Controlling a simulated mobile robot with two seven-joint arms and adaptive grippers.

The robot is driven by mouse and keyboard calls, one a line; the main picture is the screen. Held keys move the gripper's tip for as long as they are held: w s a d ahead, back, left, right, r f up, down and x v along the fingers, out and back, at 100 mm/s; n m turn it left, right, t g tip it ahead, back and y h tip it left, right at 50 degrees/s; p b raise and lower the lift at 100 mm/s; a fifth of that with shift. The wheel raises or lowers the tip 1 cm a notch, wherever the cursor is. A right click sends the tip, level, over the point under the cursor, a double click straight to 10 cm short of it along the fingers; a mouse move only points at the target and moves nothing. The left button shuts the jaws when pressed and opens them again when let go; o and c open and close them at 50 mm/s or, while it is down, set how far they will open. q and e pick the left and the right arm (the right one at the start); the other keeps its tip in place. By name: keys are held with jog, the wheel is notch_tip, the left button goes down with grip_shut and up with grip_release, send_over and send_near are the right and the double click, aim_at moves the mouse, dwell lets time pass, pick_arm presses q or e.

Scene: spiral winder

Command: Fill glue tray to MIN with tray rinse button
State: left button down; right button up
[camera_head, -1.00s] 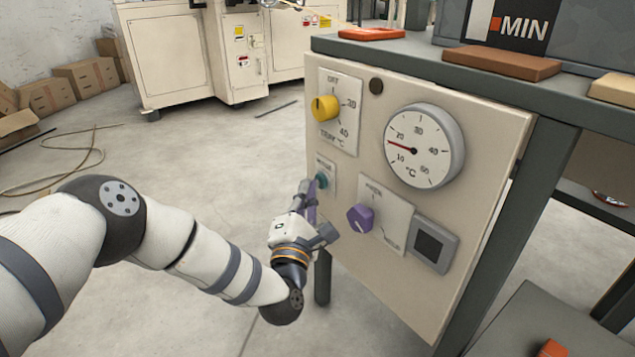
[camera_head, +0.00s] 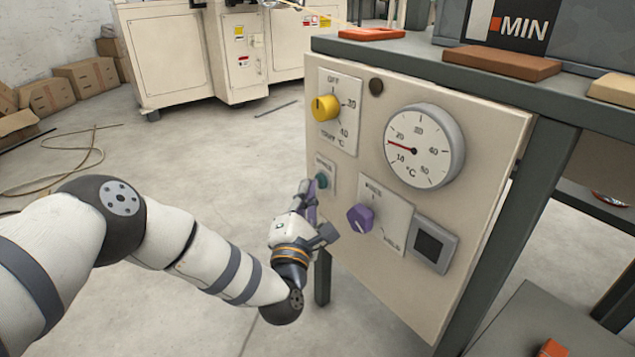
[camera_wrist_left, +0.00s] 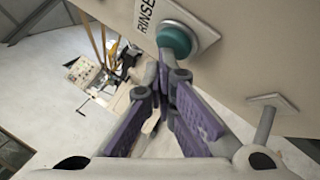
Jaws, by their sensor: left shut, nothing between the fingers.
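The teal rinse button (camera_head: 322,180) is on the left side of the cream control panel (camera_head: 350,285). In the left wrist view the button (camera_wrist_left: 174,40) sits in a grey ring beside a RINSE label. My left gripper (camera_head: 309,188) is shut and empty, its purple-padded fingers (camera_wrist_left: 165,72) pointing at the panel just below the button. In the wrist view the fingertips lie very near the button's lower edge; I cannot tell whether they touch. The MIN sign (camera_head: 510,22) shows above the bench, with an orange-red bar beside it. The glue level is not clear. My right gripper is not in view.
The panel also carries a yellow temperature knob (camera_head: 325,107), a round dial (camera_head: 424,146) reading about 20 °C, a purple knob (camera_head: 360,218) and a grey switch (camera_head: 433,244). The bench top (camera_head: 400,62) overhangs the panel. The floor to the left is mostly open.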

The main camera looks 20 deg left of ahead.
pick_arm(q)
jog(key=shift+s+a+p, duration=0.5)
jog(key=shift+s+p, duration=0.05)
jog(key=shift+s, duration=0.15)
jog(key=s+a+p, duration=0.1)
jog(key=s, duration=0.1)
jog(key=s+a+p, duration=0.1)
jog(key=s+a, duration=0.1)
jog(key=shift+p, duration=0.3)
jog(key=shift+a, duration=0.1)
dwell(2.3)
